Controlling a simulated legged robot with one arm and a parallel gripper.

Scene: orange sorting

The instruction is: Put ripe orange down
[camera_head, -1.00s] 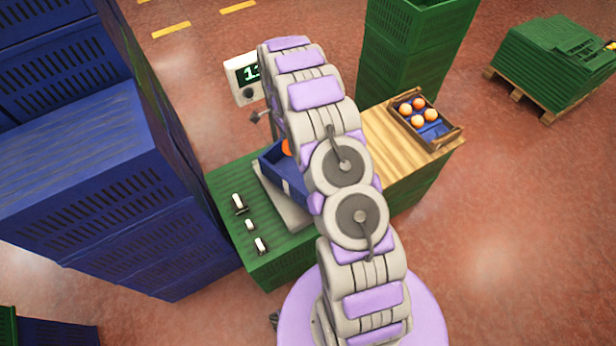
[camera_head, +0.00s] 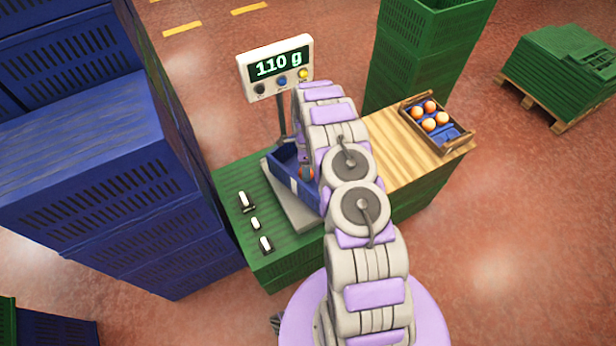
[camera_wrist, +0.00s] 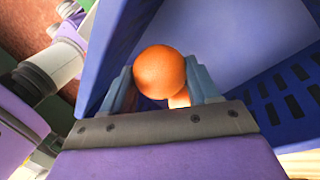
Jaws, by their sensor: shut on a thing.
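My gripper (camera_wrist: 160,88) is shut on an orange (camera_wrist: 160,72), with one grey finger on each side of it. In the wrist view, blue crate walls (camera_wrist: 232,38) stand around and beyond it. In the head view, the blue crate (camera_head: 283,168) sits on the grey scale, and a bit of orange (camera_head: 306,173) shows at its right, beside my arm. My arm hides the rest of the crate. Whether the held orange touches the crate floor cannot be told. A smaller orange patch (camera_wrist: 180,98) shows just below the held one.
The scale display (camera_head: 280,66) reads 110 g. Three white switches stand on the green crate top (camera_head: 285,238). A wooden tray (camera_head: 461,146) with several oranges stands on the wooden top at the right. Blue crates tower at the left; green crates stand behind.

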